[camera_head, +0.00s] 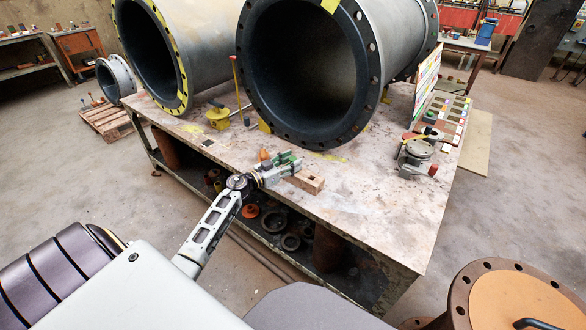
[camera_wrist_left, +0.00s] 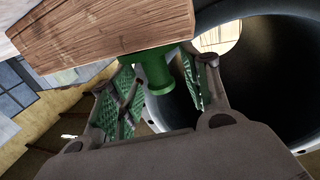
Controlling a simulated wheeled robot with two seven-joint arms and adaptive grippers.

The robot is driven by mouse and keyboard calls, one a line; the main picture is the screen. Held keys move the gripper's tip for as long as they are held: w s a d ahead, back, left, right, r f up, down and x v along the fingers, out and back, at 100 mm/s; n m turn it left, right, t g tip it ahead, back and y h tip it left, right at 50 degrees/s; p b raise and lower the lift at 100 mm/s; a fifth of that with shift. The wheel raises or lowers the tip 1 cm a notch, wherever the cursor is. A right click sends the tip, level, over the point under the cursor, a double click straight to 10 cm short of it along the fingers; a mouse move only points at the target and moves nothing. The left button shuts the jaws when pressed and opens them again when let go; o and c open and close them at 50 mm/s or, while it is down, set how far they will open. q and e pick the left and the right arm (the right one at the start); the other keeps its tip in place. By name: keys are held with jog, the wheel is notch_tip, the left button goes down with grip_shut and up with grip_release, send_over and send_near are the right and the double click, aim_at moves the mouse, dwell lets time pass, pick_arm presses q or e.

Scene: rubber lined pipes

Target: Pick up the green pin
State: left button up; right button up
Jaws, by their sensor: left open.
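My left gripper (camera_head: 282,163) is over the near edge of the workbench, at a wooden block (camera_head: 308,182). In the left wrist view, the left gripper (camera_wrist_left: 160,92) is open, its green mesh-padded fingers on either side of the green pin (camera_wrist_left: 156,72). The pin is a short green cylinder with a wider collar, sticking out from the wooden block (camera_wrist_left: 105,32). A gap shows between the pin and the left finger; contact on the right side is unclear. In the head view I cannot separate the pin from the green finger pads. My right gripper is not in view.
Large dark-lined pipes (camera_head: 310,70) stand on the workbench (camera_head: 385,215) behind the gripper. A small orange cone (camera_head: 263,154) is close to the gripper's left. A yellow-based tool (camera_head: 218,116) and a grey device (camera_head: 414,158) are farther off. The bench's front right is clear.

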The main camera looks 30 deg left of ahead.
pick_arm(q)
jog(key=shift+w+d, duration=0.2)
jog(key=shift+w, duration=0.3)
grip_shut()
dwell(0.3)
